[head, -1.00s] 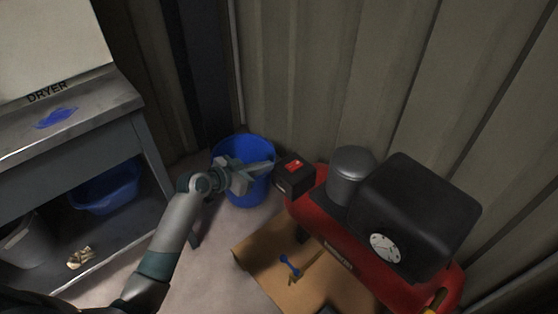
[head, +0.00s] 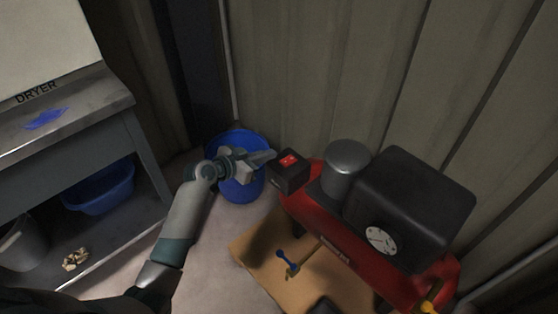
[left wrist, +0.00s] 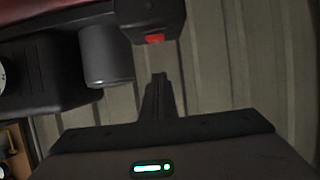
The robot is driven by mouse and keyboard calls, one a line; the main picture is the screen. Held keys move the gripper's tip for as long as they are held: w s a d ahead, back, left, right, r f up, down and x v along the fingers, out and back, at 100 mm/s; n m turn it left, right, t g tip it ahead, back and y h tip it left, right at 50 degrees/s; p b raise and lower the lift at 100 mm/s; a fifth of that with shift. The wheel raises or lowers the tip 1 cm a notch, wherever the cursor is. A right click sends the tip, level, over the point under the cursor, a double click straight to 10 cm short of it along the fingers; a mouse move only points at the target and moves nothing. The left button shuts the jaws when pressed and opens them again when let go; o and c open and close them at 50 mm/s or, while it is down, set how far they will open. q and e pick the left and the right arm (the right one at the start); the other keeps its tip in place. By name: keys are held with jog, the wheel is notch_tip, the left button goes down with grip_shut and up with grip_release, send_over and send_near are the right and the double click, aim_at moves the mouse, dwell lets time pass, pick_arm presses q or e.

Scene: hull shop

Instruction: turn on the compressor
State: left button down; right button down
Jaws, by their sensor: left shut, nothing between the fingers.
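The compressor stands against the corrugated wall, with a red tank (head: 330,236), a black motor cover (head: 415,205) and a grey cylinder (head: 345,167). A black switch box (head: 290,177) sits at the tank's left end with a red switch (head: 289,160) on top. The red switch also shows in the left wrist view (left wrist: 155,38). My left gripper (head: 270,156) is shut and empty, its tip just left of the switch box. In the left wrist view, the closed fingers (left wrist: 159,80) point toward the red switch, with a small gap in the picture. My right gripper is out of view.
A blue bucket (head: 240,188) stands behind and below my left gripper. A metal bench (head: 70,118) with a blue basin (head: 100,190) under it is at the left. A cardboard sheet (head: 262,262) with a blue-ended tool (head: 287,260) lies before the compressor.

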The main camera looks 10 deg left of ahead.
pick_arm(q)
send_over(279, 169)
jog(key=shift+w+d+f, duration=0.1)
jog(key=shift+w+f, duration=0.1)
jog(key=shift+f, duration=0.4)
jog(key=shift+w+d+f, duration=0.1)
jog(key=shift+w+f, duration=0.05)
jog(key=shift+f, duration=0.4)
jog(key=shift+s+a+f, duration=0.1)
jog(key=shift+s+f, duration=0.1)
jog(key=shift+f, duration=1.05)
jog(key=shift+a+f, duration=0.1)
jog(key=shift+f, duration=0.45)
jog(key=shift+s+f, duration=0.1)
jog(key=shift+f, duration=0.1)
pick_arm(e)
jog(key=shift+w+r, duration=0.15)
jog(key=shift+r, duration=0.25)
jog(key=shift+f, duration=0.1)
